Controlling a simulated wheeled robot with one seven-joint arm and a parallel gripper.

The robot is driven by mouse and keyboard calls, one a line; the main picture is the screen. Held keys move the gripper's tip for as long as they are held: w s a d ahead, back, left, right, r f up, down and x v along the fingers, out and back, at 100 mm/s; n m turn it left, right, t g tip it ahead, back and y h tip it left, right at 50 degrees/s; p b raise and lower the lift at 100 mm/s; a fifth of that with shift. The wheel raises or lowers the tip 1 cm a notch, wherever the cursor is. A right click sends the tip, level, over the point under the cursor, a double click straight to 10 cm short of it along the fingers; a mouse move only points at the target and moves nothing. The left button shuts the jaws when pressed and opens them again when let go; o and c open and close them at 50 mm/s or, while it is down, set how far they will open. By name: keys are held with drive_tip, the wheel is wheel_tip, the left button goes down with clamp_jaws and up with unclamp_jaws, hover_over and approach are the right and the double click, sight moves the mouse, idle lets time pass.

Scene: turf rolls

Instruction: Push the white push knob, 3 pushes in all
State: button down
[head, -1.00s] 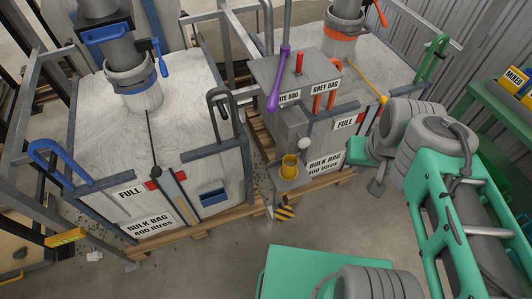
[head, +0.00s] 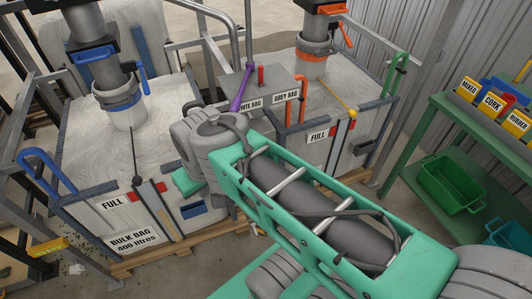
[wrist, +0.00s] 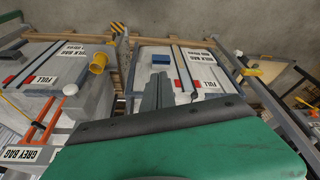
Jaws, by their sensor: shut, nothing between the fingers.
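The white push knob (wrist: 70,89) shows in the wrist view as a small pale ball, left of my gripper and beside the grey control box (head: 235,78). In the head view my arm hides the knob. My gripper (wrist: 163,78) shows in the wrist view with its dark fingers together and nothing between them. It is apart from the knob, with the white bag behind the fingers in the picture. In the head view my arm covers the gripper's fingers.
Two bulk bags stand in frames: the white bag (head: 85,150) at left and the grey bag (head: 345,97) behind the arm. A yellow cup (wrist: 98,62) is close to the knob. A purple lever (head: 240,93) and orange handles (head: 301,98) stand by the box. Green shelving (head: 445,115) is at right.

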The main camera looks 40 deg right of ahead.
drive_tip(key=w+d+f+n+y+b, duration=0.15)
drive_tip(key=d+n, duration=0.25)
drive_tip(key=d, duration=0.4)
drive_tip(key=w+d+f+n+y+b, duration=0.1)
drive_tip(key=w+d+f+n, duration=0.15)
drive_tip(key=d, duration=0.65)
drive_tip(key=s+d+n+t, duration=0.1)
drive_tip(key=s+d+n, duration=0.2)
drive_tip(key=d, duration=0.3)
drive_tip(key=s+d+n+t+b, duration=0.1)
drive_tip(key=s+d+n+t, duration=0.1)
drive_tip(key=s+d, duration=0.3)
drive_tip(key=shift+s+d+f+n, duration=0.25)
drive_tip(key=shift+d+n, duration=0.6)
drive_tip(key=shift+d, duration=0.1)
drive_tip(key=shift+f, duration=0.1)
drive_tip(key=w+a+f+p, duration=0.1)
drive_tip(key=w+f, duration=0.6)
drive_tip(key=w, duration=0.2)
drive_tip(key=shift+w+f+p, duration=0.2)
drive_tip(key=shift+f+p, duration=0.15)
drive_tip(key=shift+f, duration=0.05)
